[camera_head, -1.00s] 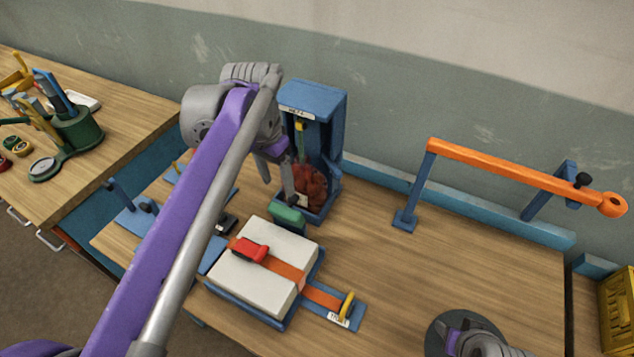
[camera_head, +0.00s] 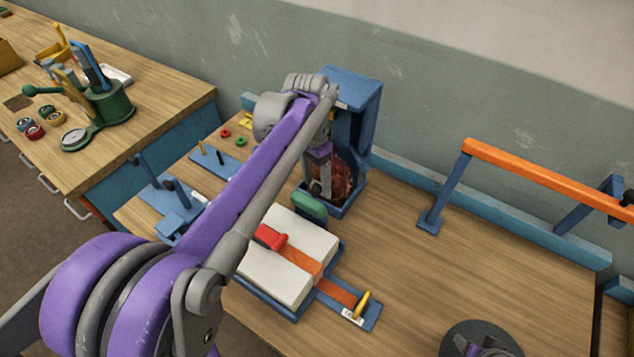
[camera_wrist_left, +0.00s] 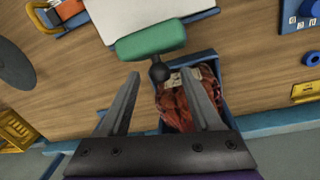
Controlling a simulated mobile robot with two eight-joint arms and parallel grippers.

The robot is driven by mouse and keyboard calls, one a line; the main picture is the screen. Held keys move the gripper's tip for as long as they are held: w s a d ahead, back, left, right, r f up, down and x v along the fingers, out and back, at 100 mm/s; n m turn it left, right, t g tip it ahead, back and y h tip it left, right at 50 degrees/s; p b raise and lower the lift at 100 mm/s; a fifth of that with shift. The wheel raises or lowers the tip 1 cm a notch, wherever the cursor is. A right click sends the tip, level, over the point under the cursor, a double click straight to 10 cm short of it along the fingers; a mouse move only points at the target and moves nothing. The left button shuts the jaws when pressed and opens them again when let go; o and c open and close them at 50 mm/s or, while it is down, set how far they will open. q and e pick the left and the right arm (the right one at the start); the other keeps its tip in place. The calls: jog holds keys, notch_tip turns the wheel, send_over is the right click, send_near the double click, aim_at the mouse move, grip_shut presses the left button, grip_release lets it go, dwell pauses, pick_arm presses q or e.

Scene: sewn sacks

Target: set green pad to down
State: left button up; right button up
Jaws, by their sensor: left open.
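The green pad (camera_head: 311,206) stands at the back edge of a white block with an orange strap, in front of the blue upright housing. In the left wrist view the green pad (camera_wrist_left: 151,38) is a rounded bar on a short dark stem with a black ball. My left gripper (camera_head: 317,187) points down just behind the pad, at the housing's open front. In the wrist view its two fingers (camera_wrist_left: 161,75) are apart, with the black ball between the tips and nothing gripped. A grey and purple part at the bottom right may belong to my right arm; its jaws are not clear.
The blue housing (camera_head: 352,88) holds a reddish netted sack (camera_head: 343,182) close to the gripper. The white block (camera_head: 283,277) carries a red clip (camera_head: 269,237). An orange bar (camera_head: 540,178) on blue posts stands at right. The table between is clear.

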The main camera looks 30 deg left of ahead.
pick_arm(q)
jog(key=shift+f, duration=0.45)
jog(key=shift+c, duration=0.3)
grip_shut()
dwell(0.9)
